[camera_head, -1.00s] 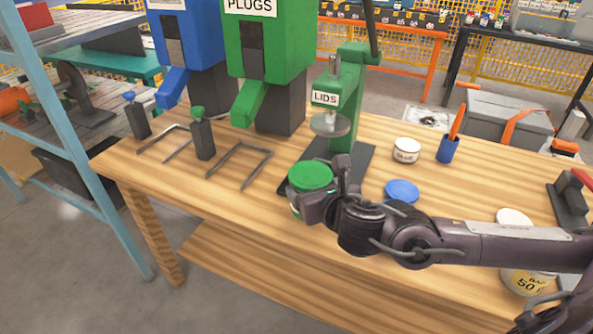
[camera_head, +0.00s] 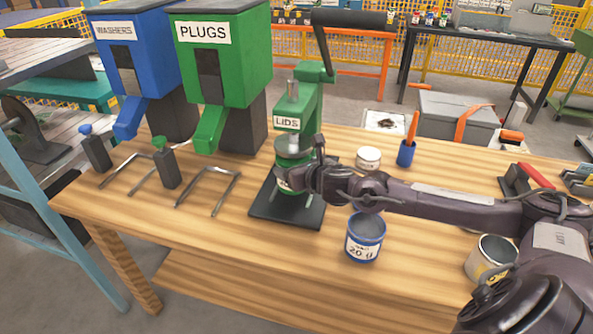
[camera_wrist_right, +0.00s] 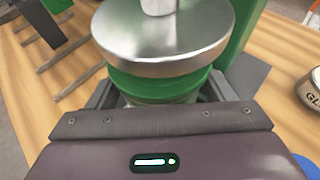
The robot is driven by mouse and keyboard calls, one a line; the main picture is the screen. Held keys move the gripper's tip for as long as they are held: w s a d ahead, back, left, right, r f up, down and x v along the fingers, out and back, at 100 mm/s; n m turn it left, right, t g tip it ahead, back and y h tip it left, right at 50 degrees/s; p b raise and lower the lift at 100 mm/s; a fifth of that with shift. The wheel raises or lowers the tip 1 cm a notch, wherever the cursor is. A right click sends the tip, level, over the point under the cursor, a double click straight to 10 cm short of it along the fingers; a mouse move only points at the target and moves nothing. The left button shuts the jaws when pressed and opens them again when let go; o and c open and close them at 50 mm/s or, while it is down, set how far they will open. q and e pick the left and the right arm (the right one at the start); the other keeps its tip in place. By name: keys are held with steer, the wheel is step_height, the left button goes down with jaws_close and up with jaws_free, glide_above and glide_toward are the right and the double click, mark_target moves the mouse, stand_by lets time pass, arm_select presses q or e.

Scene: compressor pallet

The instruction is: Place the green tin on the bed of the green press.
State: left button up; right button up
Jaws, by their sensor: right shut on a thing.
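The green press (camera_head: 309,102) with a LIDS sign stands on the wooden bench. Its dark flat bed (camera_head: 272,211) lies below its round metal pressing disc. My right gripper (camera_head: 300,179) is shut on the green tin (camera_head: 283,186), which is upright over the bed and under the disc. In the right wrist view the tin's green top (camera_wrist_right: 160,86) is just below the disc (camera_wrist_right: 165,45), with the jaws at its sides. The disc and gripper hide much of the tin. I cannot tell whether its bottom touches the bed. My left gripper is out of view.
A blue tin (camera_head: 365,241) stands in front of my right arm. A white tin (camera_head: 368,158) and a blue pen cup (camera_head: 406,153) are right of the press. Blue (camera_head: 137,55) and green (camera_head: 222,65) dispensers and metal brackets are to its left. Another tin (camera_head: 490,259) stands at right.

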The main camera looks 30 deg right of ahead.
steer(key=shift+w+d, duration=0.25)
steer(key=shift+d, duration=0.05)
steer(key=shift+f, duration=0.3)
step_height(320, 180, down, 3)
steer(key=shift+r+p, duration=0.1)
steer(key=shift+p, duration=0.2)
steer(key=shift+f, duration=0.2)
steer(key=o, duration=2)
